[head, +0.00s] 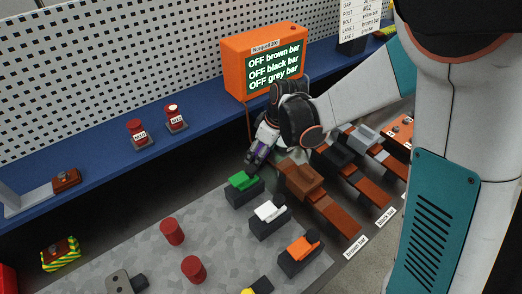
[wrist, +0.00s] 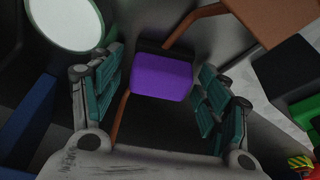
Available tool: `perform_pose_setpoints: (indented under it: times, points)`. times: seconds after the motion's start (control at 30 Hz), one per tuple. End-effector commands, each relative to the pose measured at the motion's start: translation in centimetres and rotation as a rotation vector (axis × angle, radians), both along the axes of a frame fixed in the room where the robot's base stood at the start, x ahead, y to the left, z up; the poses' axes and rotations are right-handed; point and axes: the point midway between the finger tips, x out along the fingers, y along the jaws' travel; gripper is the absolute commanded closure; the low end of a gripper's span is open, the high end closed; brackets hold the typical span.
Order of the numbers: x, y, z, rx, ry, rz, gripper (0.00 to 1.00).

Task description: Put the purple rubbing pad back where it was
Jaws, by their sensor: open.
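The purple rubbing pad (wrist: 162,76) shows in the wrist view between the two spread fingers of my gripper (wrist: 160,85). A dark block edge lies against its upper side. Gaps show between the pad and the fingers on both sides. In the head view my gripper (head: 257,157) points down beside the green pad, behind the row of pads on dark blocks. The purple pad is mostly hidden there by my gripper, so I cannot tell what it rests on.
Green (head: 243,180), white (head: 268,211) and orange (head: 300,247) pads sit on dark blocks. The brown bar (head: 325,210) lies close on the right. An orange screen (head: 265,62) stands behind on the blue shelf. Red cylinders (head: 172,231) stand on the grey surface at the front.

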Motion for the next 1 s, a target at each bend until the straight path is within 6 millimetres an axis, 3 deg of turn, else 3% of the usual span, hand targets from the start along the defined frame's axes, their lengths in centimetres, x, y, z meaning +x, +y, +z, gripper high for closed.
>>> perform_pose_setpoints:
  times: [0.23, 0.7, 1.0]
  points:
    - [-0.2, -0.3, 1.5, 0.000, 0.000, -0.001, 0.31]
    - [-1.7, -2.5, 10.1, 0.000, 0.000, -0.001, 0.31]
    - [-2.0, -3.0, 11.8, 0.000, 0.000, 0.000, 0.31]
